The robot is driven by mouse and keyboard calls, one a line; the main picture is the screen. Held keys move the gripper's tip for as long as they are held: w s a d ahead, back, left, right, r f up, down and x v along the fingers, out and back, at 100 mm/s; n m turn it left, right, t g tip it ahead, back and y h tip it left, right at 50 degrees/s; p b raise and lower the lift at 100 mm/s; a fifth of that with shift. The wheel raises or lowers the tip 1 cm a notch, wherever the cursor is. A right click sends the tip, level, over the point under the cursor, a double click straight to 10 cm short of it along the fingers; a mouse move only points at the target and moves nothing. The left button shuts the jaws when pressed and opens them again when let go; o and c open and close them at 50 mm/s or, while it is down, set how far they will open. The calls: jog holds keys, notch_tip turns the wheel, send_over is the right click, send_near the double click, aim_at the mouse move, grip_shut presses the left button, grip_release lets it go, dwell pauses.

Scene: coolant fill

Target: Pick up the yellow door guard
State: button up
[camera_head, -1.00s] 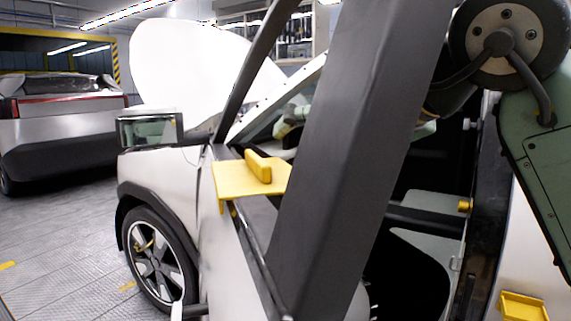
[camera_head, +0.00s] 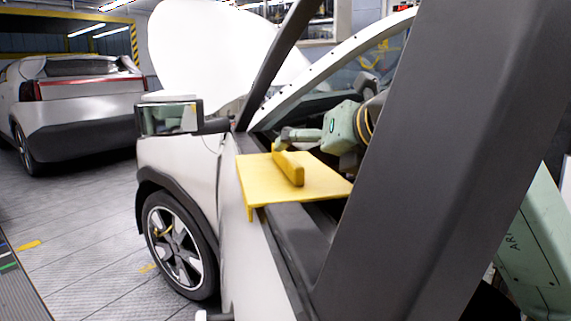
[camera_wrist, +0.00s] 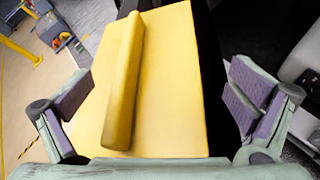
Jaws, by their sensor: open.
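The yellow door guard (camera_head: 316,181) lies over the sill of the white car's door, a flat plate with a raised bar handle (camera_head: 288,166) on top and a lip hanging down the outer side. In the wrist view the door guard (camera_wrist: 180,80) fills the middle, with its handle (camera_wrist: 123,85) left of centre. My gripper (camera_wrist: 158,105) is open, its two purple-padded fingers apart on either side of the guard. In the head view my gripper (camera_head: 290,138) is by the handle's far end, partly hidden behind it. I cannot tell whether it touches the guard.
The dark door frame pillar (camera_head: 440,150) stands close on the right and hides part of my arm. The side mirror (camera_head: 168,117) is left of the guard. The raised white hood (camera_head: 205,55) is behind. A second car (camera_head: 80,100) stands at the far left, with open floor between.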

jog(key=shift+x, duration=1.05)
jog(key=c, duration=1.2)
jog(key=shift+c, duration=0.2)
